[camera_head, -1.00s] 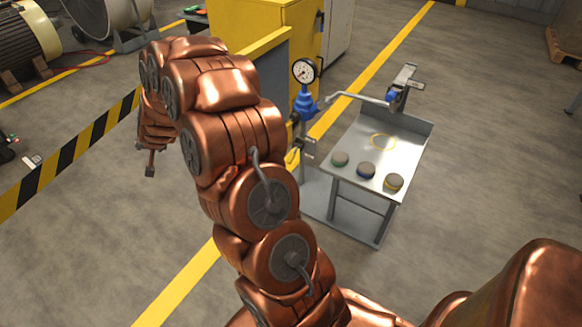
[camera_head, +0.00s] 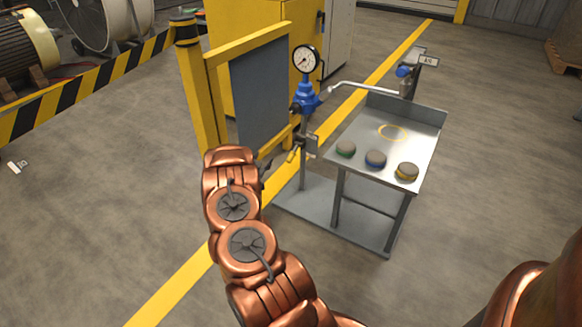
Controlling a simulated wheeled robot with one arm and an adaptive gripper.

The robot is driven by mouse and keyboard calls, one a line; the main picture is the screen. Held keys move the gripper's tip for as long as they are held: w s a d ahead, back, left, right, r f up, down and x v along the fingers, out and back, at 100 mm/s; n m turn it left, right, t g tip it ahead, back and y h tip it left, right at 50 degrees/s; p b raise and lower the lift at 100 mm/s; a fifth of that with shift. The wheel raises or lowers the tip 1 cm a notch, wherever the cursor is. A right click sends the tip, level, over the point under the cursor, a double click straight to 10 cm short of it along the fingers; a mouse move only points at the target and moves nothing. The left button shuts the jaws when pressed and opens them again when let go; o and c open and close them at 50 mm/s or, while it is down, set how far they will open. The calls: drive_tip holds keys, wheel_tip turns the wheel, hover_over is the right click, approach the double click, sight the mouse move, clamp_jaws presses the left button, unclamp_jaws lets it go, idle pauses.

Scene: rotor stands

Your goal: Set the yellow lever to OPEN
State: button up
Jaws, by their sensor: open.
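The yellow lever (camera_head: 294,153) appears as a small yellowish piece low on the valve assembly, close to the grey bracket on the stand's post. It is small in the picture, and I cannot read its setting or any OPEN mark. Above it are a blue valve body (camera_head: 305,98) and a round white gauge (camera_head: 305,59). My arm rises to the lower left of the lever. My gripper is hidden behind my own arm links. A small dark part shows at the arm's right edge near the lever, but I cannot tell what it is.
A metal bench (camera_head: 372,190) with several coloured round knobs stands right of the valve, with a silver pipe (camera_head: 365,88) above it. A yellow post (camera_head: 196,95) and a grey panel (camera_head: 262,95) stand to the left.

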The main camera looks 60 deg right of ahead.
sight(288, 161)
drive_tip(key=s+d+f+h, duration=0.1)
drive_tip(key=s, duration=0.1)
drive_tip(key=s+d+f+g+b, duration=0.1)
drive_tip(key=s+d+f, duration=0.1)
drive_tip(key=s+d+f+g+h+b, duration=0.1)
drive_tip(key=s, duration=0.1)
drive_tip(key=shift+s+d+f+m+h, duration=0.15)
drive_tip(key=shift+s+f+m+h, duration=0.15)
drive_tip(key=shift+s+m, duration=0.1)
drive_tip(key=shift+s+d, duration=0.15)
drive_tip(key=shift+d, duration=0.05)
drive_tip(key=shift+w+d+r+b, duration=0.1)
drive_tip(key=shift+w+d+b, duration=0.25)
drive_tip(key=shift+d, duration=0.9)
drive_tip(key=shift+w+d+b, duration=0.15)
drive_tip(key=shift+d+b, duration=0.45)
drive_tip(key=shift+d, duration=0.6)
drive_tip(key=shift+w+d+r+b, duration=0.1)
drive_tip(key=shift+w+d+b, duration=0.25)
drive_tip(key=shift+d, duration=0.9)
drive_tip(key=shift+s, duration=0.1)
clamp_jaws()
